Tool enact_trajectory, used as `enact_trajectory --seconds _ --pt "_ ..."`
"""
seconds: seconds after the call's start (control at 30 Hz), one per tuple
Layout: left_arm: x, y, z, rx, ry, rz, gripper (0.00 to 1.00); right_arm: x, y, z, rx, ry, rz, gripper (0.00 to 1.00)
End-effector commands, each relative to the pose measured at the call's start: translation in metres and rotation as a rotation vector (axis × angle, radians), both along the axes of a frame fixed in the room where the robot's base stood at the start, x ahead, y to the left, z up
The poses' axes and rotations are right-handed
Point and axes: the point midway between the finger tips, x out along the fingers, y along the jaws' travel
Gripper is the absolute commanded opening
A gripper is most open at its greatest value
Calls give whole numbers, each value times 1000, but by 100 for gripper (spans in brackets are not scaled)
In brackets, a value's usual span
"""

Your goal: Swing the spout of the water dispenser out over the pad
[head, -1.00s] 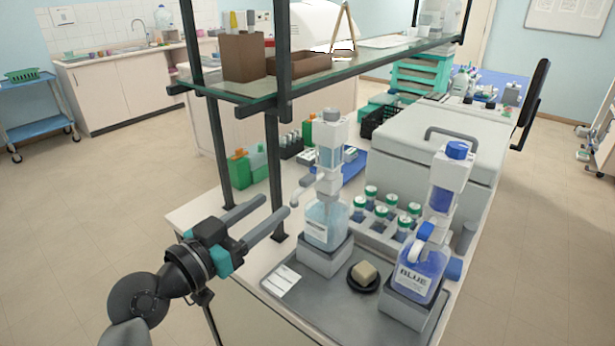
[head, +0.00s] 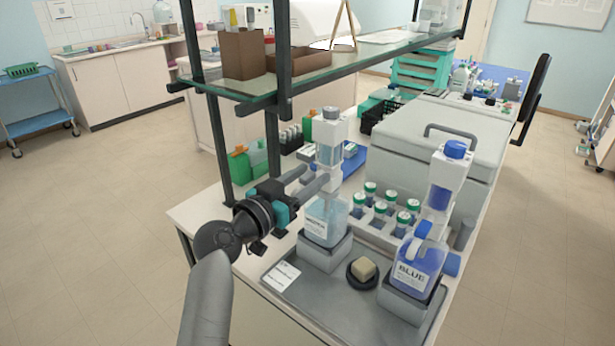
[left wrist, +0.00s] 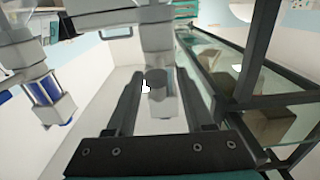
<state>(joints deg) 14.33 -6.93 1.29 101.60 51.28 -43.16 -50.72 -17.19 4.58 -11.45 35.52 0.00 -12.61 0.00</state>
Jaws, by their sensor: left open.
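The water dispenser (head: 327,222) is a clear, pale blue bottle with a white pump head, on a grey block. Its spout, a short grey tube (left wrist: 157,84), lies between my left fingers in the left wrist view. My left gripper (head: 314,176) is open, with one finger on each side of the spout; I cannot tell whether either touches it. The fingers hide most of the spout in the head view. A white labelled rectangle (head: 282,275), perhaps the pad, lies on the grey tray (head: 318,306) in front of the bottle. My right gripper is out of view.
A blue-labelled dispenser (head: 416,265) stands at right on the tray, and a black dish (head: 359,282) holds a beige block. Green-capped bottles (head: 380,207) stand behind. The glass shelf (head: 250,92) and its dark posts are close to my left arm.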

Motion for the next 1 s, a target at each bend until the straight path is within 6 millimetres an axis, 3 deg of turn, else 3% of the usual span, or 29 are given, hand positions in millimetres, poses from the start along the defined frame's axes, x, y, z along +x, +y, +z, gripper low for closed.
enact_trajectory --seconds 0.1,0.57,1.0 --pt "0 0 0 0 0 0 51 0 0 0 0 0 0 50" --pt "0 0 0 -1 1 0 0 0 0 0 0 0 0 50" --pt "0 0 0 -1 1 0 0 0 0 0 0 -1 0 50"
